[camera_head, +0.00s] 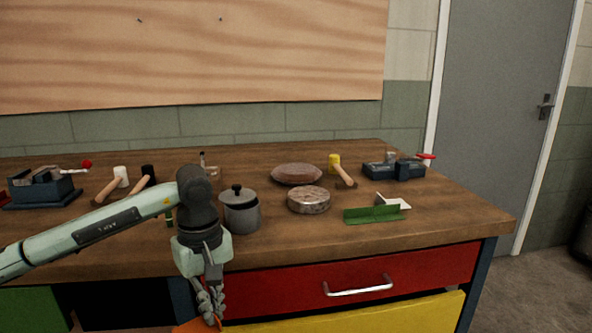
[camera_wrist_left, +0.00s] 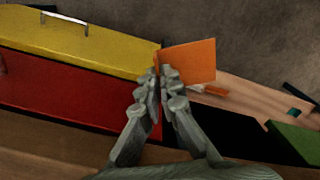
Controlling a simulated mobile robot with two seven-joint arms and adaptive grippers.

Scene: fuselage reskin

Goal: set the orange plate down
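The orange plate (camera_wrist_left: 188,62) is a flat piece held between the fingertips of my left gripper (camera_wrist_left: 163,72) in the left wrist view. In the head view, my left gripper (camera_head: 212,308) points down in front of the workbench, below the top's front edge. Only a small part of the orange plate (camera_head: 194,326) shows there, at the bottom edge. The gripper is shut on the plate, and the plate touches nothing else that I can make out. My right gripper is not in view.
The workbench top (camera_head: 290,240) carries a grey pot (camera_head: 241,212), a round tin (camera_head: 308,200), a green angled piece (camera_head: 372,214), mallets and vises. A red drawer (camera_head: 290,290) and a yellow drawer (camera_head: 350,318) are below. A light wooden surface (camera_wrist_left: 245,108) bears a small orange item (camera_wrist_left: 214,90).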

